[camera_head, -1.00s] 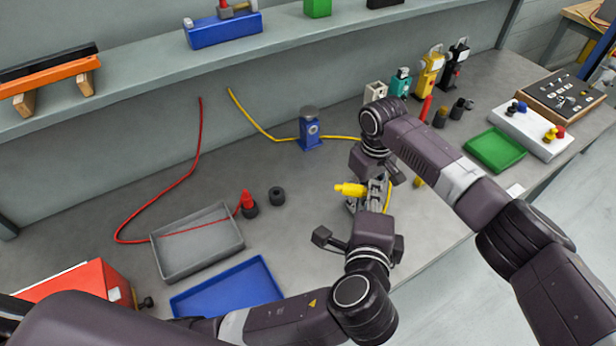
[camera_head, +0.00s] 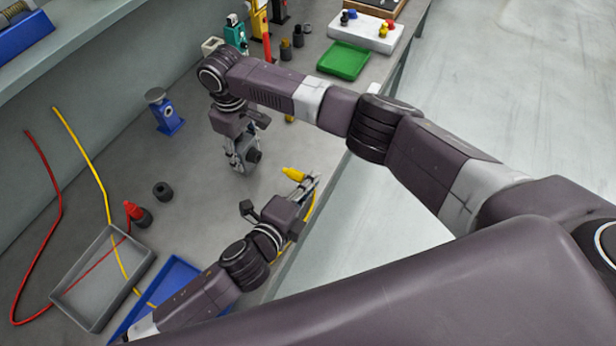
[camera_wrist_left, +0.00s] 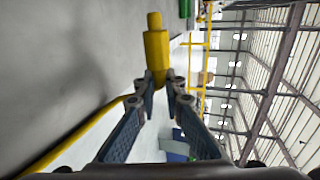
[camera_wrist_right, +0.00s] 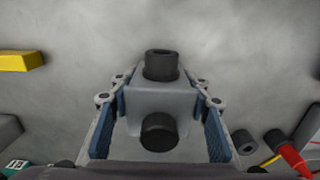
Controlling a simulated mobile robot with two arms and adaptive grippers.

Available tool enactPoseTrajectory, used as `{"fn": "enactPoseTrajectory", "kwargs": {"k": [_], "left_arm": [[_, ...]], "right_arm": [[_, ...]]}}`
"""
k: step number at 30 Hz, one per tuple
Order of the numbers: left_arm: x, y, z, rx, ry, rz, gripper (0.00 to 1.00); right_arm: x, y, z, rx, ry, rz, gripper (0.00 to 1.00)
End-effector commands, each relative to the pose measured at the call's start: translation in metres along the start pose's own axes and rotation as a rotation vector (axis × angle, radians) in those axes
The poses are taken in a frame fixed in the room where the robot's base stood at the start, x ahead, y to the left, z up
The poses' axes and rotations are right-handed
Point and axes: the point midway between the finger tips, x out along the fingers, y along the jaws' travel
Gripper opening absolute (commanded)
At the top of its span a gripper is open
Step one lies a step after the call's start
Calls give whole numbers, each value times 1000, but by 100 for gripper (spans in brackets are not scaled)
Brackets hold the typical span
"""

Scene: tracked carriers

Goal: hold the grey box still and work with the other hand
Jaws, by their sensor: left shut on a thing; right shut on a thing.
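The grey box (camera_head: 240,165) is held in my right gripper (camera_head: 240,150) above or on the bench; I cannot tell which. In the right wrist view the box (camera_wrist_right: 160,100) sits between both fingers, with one round black port (camera_wrist_right: 161,65) on its far side and another (camera_wrist_right: 158,134) facing the camera. My left gripper (camera_head: 304,184) is shut on a yellow plug (camera_head: 293,174), also seen in the left wrist view (camera_wrist_left: 156,50). The plug points toward the box's side, apart from it. Its yellow cable (camera_wrist_left: 75,140) trails off beside the fingers.
A grey tray (camera_head: 62,290) and blue tray (camera_head: 178,272) lie at front left. A green tray (camera_head: 345,60) lies beyond. The bench edge is close to my left gripper.

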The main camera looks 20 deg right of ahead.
Motion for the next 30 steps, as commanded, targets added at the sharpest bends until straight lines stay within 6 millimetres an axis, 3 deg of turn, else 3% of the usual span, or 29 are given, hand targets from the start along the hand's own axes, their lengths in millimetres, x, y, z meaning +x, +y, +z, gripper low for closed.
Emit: {"fn": "enactPoseTrajectory", "kwargs": {"k": [8, 21, 30], "left_arm": [[-1, -1, 5, 19, -3, -1, 0], [-1, 0, 44, 19, -5, 0, 0], [-1, 0, 58, 17, -4, -1, 0]], "right_arm": [[0, 0, 0, 0, 1, 0, 15], [-1, 0, 0, 0, 1, 0, 15], [-1, 0, 0, 0, 1, 0, 15]]}}
